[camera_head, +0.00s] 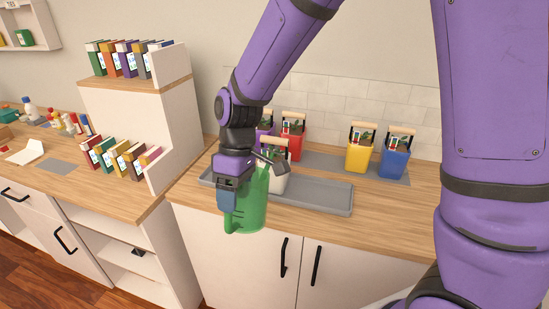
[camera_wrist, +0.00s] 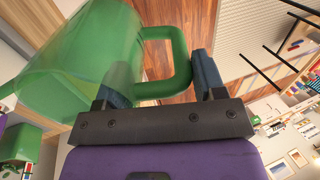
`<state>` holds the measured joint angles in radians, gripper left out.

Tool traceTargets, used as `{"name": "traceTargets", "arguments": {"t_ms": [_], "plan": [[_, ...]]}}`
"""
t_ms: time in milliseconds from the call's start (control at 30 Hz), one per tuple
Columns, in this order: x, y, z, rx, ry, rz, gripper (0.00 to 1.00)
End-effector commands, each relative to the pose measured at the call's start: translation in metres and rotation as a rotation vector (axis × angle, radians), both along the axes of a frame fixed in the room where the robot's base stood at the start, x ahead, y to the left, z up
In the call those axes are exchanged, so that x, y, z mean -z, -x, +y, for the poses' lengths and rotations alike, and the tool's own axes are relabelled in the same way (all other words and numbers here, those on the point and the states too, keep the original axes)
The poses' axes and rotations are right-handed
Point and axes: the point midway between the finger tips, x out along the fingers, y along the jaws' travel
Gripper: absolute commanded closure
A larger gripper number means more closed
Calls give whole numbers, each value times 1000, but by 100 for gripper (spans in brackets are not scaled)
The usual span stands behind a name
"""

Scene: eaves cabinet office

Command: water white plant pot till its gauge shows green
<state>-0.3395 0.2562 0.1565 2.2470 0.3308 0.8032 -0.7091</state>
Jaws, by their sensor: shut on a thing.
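My gripper (camera_wrist: 160,80) is shut on the handle of a green watering jug (camera_wrist: 90,50). In the head view the green jug (camera_head: 251,200) hangs in front of the counter's front edge, roughly upright. The white plant pot (camera_head: 276,178) stands behind the jug on the grey tray (camera_head: 325,194), partly hidden by the jug and my wrist. Its wooden handle top shows, but its gauge is too small and covered to read.
A red pot (camera_head: 293,140), a yellow pot (camera_head: 360,152) and a blue pot (camera_head: 395,158) stand at the back, with a purple pot (camera_head: 264,129) partly hidden. A book shelf (camera_head: 180,125) rises left of the tray. The counter's right part is clear.

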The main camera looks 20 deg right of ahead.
Motion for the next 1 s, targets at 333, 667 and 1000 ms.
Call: {"name": "traceTargets", "arguments": {"t_ms": [333,667,1000], "plan": [[-7,-2,-1,0,-15,17,85],[-7,-2,-1,-1,-17,19,85],[-7,-2,-1,0,-16,19,85]]}}
